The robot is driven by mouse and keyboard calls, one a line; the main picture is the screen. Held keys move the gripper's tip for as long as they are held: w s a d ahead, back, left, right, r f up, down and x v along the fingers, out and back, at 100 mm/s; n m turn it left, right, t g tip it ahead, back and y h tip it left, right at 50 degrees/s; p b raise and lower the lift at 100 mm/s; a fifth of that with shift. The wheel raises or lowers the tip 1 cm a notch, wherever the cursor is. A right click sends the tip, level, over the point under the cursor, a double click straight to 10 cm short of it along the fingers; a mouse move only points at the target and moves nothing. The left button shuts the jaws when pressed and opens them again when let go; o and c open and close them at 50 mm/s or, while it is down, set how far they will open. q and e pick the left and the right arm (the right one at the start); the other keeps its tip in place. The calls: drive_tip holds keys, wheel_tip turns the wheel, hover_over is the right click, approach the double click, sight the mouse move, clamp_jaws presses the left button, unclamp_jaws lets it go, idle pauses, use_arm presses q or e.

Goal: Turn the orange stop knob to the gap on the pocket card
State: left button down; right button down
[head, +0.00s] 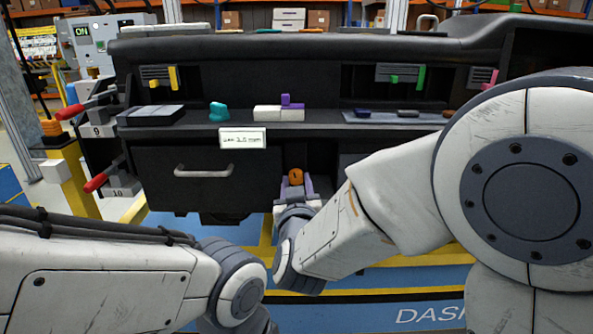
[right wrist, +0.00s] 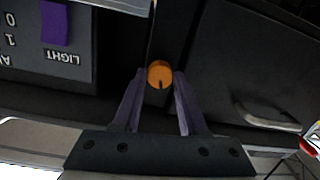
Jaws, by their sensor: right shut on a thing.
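The orange stop knob (head: 296,176) sits low on the dashboard front, right of the drawer. In the right wrist view the knob (right wrist: 159,73) shows a dark mark pointing down in the picture. My right gripper (head: 295,185) is shut on it, with purple fingers (right wrist: 160,80) at its two sides. A white card (head: 243,138) with small writing, seemingly a figure in mm, is on the shelf edge above and left of the knob; I cannot read it surely. My left arm comes in at the lower left, and its gripper is out of view.
A drawer with a grey handle (head: 204,171) is left of the knob. The shelf holds a teal piece (head: 218,112), white blocks (head: 279,113) and a tray (head: 390,118) with small parts. In the right wrist view a purple switch (right wrist: 54,22) is on a LIGHT panel.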

use_arm(q)
drive_tip(key=shift+r+p, duration=0.85)
drive_tip(key=shift+r, duration=0.35)
use_arm(e)
drive_tip(key=shift+a+n, duration=0.1)
drive_tip(key=shift+n, duration=1.1)
use_arm(q)
drive_tip(key=shift+r, duration=0.1)
use_arm(e)
drive_tip(key=shift+c, duration=2.3)
unclamp_jaws()
drive_tip(key=shift+s, duration=0.1)
